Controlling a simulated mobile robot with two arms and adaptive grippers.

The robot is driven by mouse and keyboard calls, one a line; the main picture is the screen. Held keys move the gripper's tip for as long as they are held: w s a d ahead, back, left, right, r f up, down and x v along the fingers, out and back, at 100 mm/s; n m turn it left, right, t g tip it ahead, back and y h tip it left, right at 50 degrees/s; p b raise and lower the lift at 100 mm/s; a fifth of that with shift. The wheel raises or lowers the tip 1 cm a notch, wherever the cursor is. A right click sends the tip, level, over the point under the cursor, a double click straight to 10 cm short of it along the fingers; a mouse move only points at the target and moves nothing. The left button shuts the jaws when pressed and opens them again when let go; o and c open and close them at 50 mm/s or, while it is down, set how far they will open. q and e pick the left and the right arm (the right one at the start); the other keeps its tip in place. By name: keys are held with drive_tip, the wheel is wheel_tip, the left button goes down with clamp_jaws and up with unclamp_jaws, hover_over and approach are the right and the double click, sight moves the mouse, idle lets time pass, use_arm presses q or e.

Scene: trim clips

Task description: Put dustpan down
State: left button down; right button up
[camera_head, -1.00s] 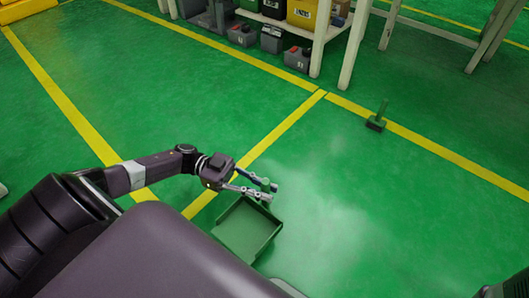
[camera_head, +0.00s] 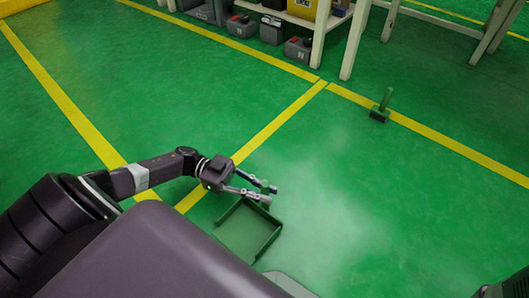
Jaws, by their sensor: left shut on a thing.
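A green dustpan (camera_head: 248,232) shows in the head view, in front of my base, with its open tray facing up. Its green blends with the floor, and I cannot tell whether it touches the floor or hangs just above it. My left gripper (camera_head: 268,193) is at the far edge of the dustpan, shut on its handle, which is mostly hidden between the fingers. A green-handled brush (camera_head: 381,107) with a dark head stands upright on the floor further off to the right. My right gripper is not in view.
Yellow lines (camera_head: 288,117) mark the green floor. A white-legged shelf (camera_head: 355,40) stands at the back, with grey boxes (camera_head: 298,48) on the floor under it. The floor right of the dustpan is clear.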

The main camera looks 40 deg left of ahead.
use_arm(q)
drive_tip(key=c, duration=1.8)
unclamp_jaws()
drive_tip(key=shift+f, duration=0.1)
drive_tip(key=shift+c, duration=0.2)
drive_tip(key=shift+a+r, duration=0.1)
drive_tip(key=shift+r, duration=0.15)
drive_tip(key=s+a, duration=0.2)
drive_tip(key=a, duration=0.9)
drive_tip(key=shift+a+p, duration=0.3)
drive_tip(key=shift+s+f, duration=0.1)
